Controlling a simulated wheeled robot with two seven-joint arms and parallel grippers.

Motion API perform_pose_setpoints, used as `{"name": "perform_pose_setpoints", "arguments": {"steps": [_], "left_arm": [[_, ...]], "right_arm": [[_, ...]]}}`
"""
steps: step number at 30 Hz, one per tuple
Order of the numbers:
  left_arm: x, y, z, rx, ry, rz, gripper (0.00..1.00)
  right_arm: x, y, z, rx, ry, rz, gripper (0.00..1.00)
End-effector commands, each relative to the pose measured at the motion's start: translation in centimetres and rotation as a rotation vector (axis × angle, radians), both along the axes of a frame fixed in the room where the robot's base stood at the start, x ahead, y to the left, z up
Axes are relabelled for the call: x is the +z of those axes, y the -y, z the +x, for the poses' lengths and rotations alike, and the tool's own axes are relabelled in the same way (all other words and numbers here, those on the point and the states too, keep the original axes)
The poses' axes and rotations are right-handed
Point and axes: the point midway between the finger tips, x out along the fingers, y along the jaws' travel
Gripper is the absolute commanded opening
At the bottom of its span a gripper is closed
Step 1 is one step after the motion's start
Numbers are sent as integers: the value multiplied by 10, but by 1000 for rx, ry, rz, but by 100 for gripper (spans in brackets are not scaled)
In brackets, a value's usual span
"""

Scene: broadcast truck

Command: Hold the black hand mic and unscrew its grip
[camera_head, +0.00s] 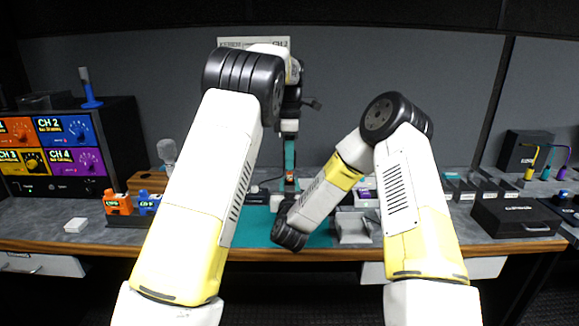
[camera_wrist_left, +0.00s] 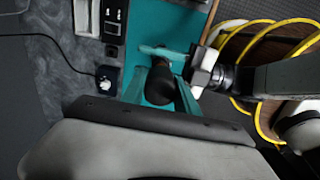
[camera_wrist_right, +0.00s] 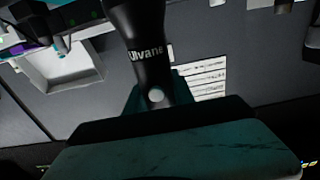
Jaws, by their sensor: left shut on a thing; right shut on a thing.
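The black hand mic (camera_wrist_right: 150,50) shows close up in the right wrist view, with white lettering and a small pale dot on its body. My right gripper (camera_wrist_right: 155,98) is shut on it, teal fingers at its lower part. In the left wrist view the mic's dark rounded end (camera_wrist_left: 160,86) sits between the teal fingers of my left gripper (camera_wrist_left: 161,92), which is shut on it. In the head view my left gripper (camera_head: 290,158) points down over the teal mat (camera_head: 255,222).
A monitor rack (camera_head: 60,150) and a wooden stand with a grey-headed mic (camera_head: 167,152) are at left. A grey tray (camera_head: 352,228) lies right of the mat. A black case (camera_head: 515,216) stands at right. A yellow cable coil (camera_wrist_left: 262,40) shows in the left wrist view.

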Motion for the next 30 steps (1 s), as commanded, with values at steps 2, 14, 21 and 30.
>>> {"name": "perform_pose_setpoints", "arguments": {"steps": [2, 14, 21, 30], "left_arm": [[5, 0, 0, 0, 1, 0, 0], [6, 0, 0, 0, 0, 0, 0], [6, 0, 0, 0, 0, 0, 0], [5, 0, 0, -1, 0, 0, 0]], "right_arm": [[0, 0, 0, 1, 1, 1, 0], [0, 0, 0, 0, 1, 1, 55], [0, 0, 0, 0, 0, 0, 67], [0, 0, 0, 0, 0, 0, 100]]}}
